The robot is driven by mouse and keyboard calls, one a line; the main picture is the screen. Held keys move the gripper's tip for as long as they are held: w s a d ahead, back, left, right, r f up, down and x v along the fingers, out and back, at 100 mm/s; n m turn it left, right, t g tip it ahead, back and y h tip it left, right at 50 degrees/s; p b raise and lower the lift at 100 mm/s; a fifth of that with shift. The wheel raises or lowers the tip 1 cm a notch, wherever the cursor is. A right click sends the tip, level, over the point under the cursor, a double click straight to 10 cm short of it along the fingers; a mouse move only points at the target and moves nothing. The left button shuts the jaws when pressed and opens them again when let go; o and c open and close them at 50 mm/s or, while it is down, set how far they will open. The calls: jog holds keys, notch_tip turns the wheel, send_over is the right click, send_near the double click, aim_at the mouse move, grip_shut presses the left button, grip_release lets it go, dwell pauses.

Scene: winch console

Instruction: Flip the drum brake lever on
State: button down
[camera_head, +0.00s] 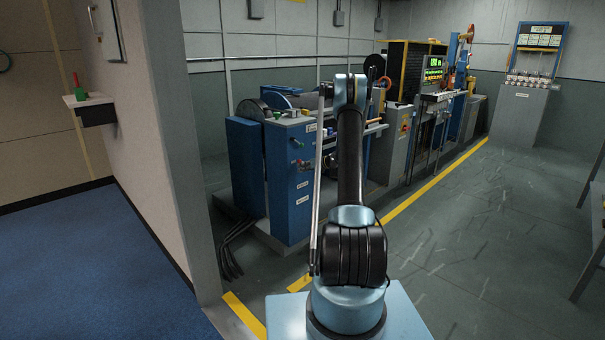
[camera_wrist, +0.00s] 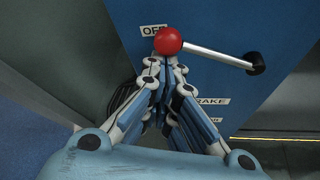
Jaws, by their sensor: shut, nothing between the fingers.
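In the wrist view, the brake lever is a light metal rod (camera_wrist: 218,54) with a red ball knob (camera_wrist: 168,41). It runs from a dark pivot (camera_wrist: 255,63) at the right to the knob beside the OFF label (camera_wrist: 153,30). A label reading BRAKE (camera_wrist: 211,101) is partly hidden by my fingers. My gripper (camera_wrist: 165,66) is shut and empty, its fingertips just below the knob in the picture. Whether they touch it, I cannot tell.
The blue console cabinet (camera_head: 290,190) stands ahead, with small knobs and labels on its side. A beige wall (camera_head: 150,110) ends close on the left. Cables (camera_head: 232,245) lie at the cabinet's foot. The grey floor (camera_head: 450,240) at the right is open.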

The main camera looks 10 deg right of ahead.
aim_at(301, 162)
jog(key=r, duration=0.1)
jog(key=r+m+y, duration=0.1)
jog(key=d+r, duration=0.1)
jog(key=shift+w+d+m+g, duration=0.1)
jog(key=shift+w+m+g, duration=0.2)
jog(key=shift+w+m, duration=0.1)
jog(key=w+d+r, duration=0.5)
jog(key=d, duration=0.2)
jog(key=shift+w+d+r, duration=0.1)
jog(key=shift+w, duration=0.05)
dwell(0.4)
dwell(0.4)
jog(key=s+d, duration=0.5)
jog(key=s, duration=0.2)
jog(key=shift+s+d, duration=0.25)
jog(key=shift+d, duration=0.05)
